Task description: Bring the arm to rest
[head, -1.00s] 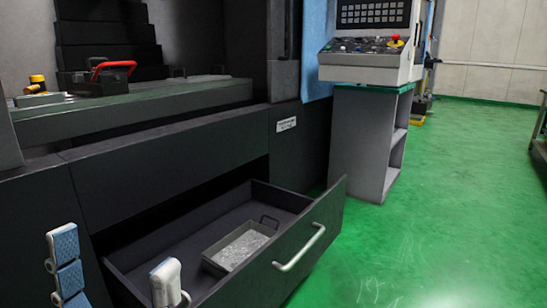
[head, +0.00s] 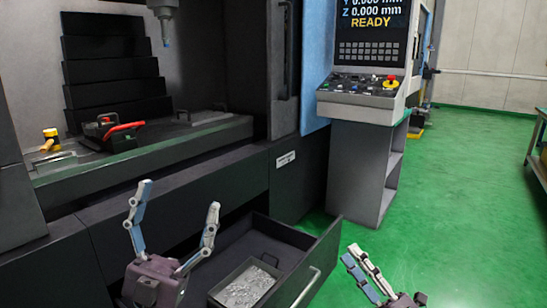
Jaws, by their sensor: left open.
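My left gripper (head: 180,196) is open and empty. Its two blue-padded fingers point up and stand wide apart, in front of the machine and at the left end of the open drawer (head: 318,262). My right gripper (head: 350,254) is at the bottom, right of the drawer front, over the green floor. Its two fingers appear side by side, and I cannot tell how far apart they are. Nothing shows between them. Both wrists are partly cut off by the bottom edge.
A metal tray (head: 216,290) with grey granular contents sits in the drawer. A black box with a red handle (head: 121,131) and a yellow-topped tool (head: 50,138) are on the machine bed. The control panel (head: 358,88) reads READY. Green floor (head: 470,200) is open at right.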

